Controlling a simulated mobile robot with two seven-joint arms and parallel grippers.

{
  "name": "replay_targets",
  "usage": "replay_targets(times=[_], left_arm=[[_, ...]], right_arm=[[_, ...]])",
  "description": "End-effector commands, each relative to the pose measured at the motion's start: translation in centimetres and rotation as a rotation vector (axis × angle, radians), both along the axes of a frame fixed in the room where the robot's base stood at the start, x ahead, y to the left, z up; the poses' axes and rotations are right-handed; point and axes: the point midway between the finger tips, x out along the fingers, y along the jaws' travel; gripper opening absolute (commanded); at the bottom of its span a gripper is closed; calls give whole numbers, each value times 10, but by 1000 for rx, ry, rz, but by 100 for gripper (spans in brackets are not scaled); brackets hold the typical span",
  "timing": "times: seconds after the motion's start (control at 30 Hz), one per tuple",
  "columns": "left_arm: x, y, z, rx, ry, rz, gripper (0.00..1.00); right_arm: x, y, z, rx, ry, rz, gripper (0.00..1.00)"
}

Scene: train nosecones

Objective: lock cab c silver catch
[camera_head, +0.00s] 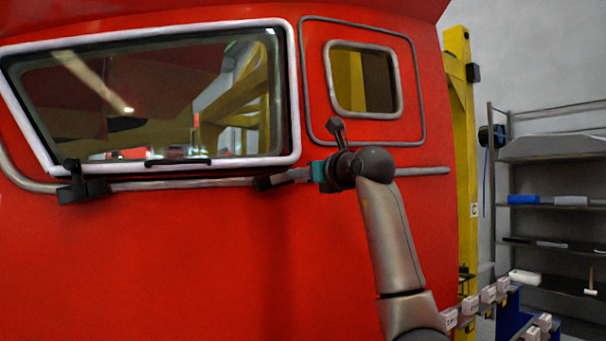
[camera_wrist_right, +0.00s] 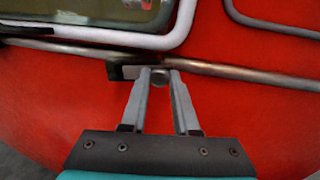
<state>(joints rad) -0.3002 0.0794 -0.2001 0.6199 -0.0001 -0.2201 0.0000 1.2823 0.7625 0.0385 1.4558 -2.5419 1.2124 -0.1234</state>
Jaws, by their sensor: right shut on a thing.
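The red cab (camera_head: 250,270) fills most of the head view, with a silver rail (camera_head: 425,171) across it under the windows. My right gripper (camera_head: 280,179) is at the rail, just below the lower right corner of the white-framed windscreen. In the right wrist view its fingers (camera_wrist_right: 158,82) are closed around a small round grey-silver piece, which I take as the silver catch (camera_wrist_right: 158,75). A black block (camera_wrist_right: 114,71) with a pale bar sits just left of the fingertips. The head view hardly shows the catch behind the gripper. My left gripper is in neither view.
A second black fitting (camera_head: 82,186) sits on the rail at the left. A small side window (camera_head: 362,80) is above my right arm. At the right stand a yellow post (camera_head: 463,130) with a "C" label, grey shelves (camera_head: 550,208) and a blue stand (camera_head: 512,318).

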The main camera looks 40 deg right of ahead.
Motion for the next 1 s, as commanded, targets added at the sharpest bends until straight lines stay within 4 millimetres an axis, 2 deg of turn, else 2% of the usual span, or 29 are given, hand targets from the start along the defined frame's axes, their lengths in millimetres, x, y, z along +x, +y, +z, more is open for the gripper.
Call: replay_targets(times=[0.27,0.47,1.0], left_arm=[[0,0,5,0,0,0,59],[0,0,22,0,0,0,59],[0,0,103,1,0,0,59]], right_arm=[[0,0,2,-19,10,3,0],[1,0,8,-96,41,9,0],[8,10,32,-533,219,66,0]])
